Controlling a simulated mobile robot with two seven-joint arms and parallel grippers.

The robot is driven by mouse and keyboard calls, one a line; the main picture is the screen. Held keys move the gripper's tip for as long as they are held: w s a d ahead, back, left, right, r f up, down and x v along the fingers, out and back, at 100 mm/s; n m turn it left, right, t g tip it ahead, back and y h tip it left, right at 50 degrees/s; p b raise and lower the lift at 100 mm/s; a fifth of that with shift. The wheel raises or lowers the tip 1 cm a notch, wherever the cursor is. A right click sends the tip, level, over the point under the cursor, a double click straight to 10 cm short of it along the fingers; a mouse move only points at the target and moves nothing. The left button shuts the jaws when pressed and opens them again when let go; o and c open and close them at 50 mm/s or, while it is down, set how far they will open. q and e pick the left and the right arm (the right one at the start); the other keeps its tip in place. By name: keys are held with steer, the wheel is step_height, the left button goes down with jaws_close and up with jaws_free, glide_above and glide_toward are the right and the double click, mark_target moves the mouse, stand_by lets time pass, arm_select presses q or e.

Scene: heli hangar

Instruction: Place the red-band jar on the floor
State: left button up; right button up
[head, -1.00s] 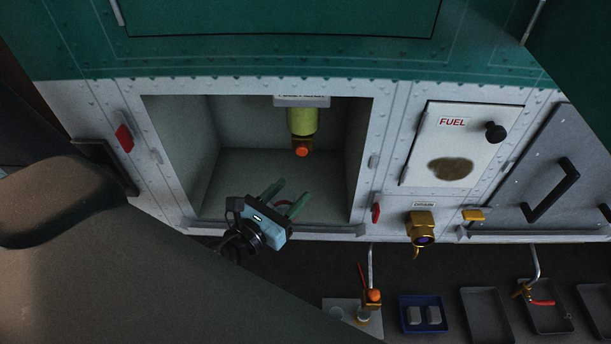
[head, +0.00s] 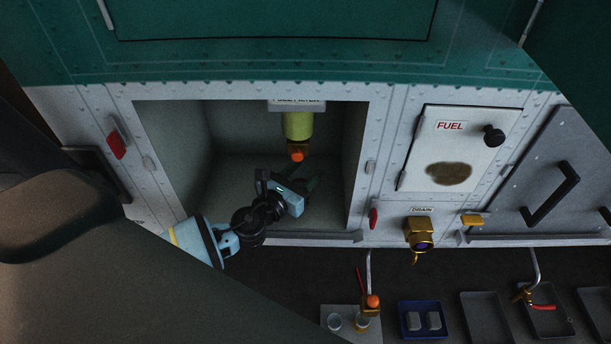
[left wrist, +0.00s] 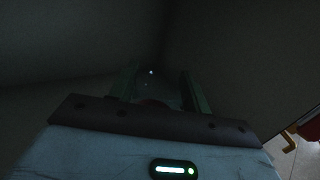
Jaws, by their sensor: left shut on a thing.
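My left gripper (head: 312,181) reaches into the open bay in the white panel, low down and below the orange-tipped drain. In the left wrist view the two green fingers of my left gripper (left wrist: 160,88) stand on either side of a dim, glassy jar with a dull red band (left wrist: 152,103). The gripper is shut on this jar. In the head view the jar is hidden behind the gripper, and I cannot tell whether it touches the bay floor (head: 232,190). My right gripper is not in view.
A yellow-green filter (head: 298,126) with an orange-tipped drain (head: 296,155) hangs above my gripper. The bay's side walls and front lip (head: 325,237) surround the arm. Below are a grey plate (head: 345,312) with clear jars, a blue tray (head: 407,325) and dark trays (head: 487,316).

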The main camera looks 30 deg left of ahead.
arm_select(q)
steer(key=shift+f, duration=0.85)
steer(key=shift+r, duration=0.1)
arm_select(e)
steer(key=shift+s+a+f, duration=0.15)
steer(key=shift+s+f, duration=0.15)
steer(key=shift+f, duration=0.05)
arm_select(q)
steer(key=o, duration=1)
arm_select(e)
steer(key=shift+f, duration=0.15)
arm_select(q)
steer(key=shift+r, duration=0.1)
steer(key=s, duration=0.3)
steer(key=s+a+b, duration=0.1)
steer(key=s, duration=0.6)
steer(key=shift+s+a+f, duration=0.2)
steer(key=shift+f, duration=0.05)
steer(key=shift+s+a+r+b, duration=0.1)
steer(key=shift+s+b, duration=0.2)
steer(key=shift+s, duration=0.3)
steer(key=shift+s+r, duration=0.1)
steer(key=shift+s, duration=0.05)
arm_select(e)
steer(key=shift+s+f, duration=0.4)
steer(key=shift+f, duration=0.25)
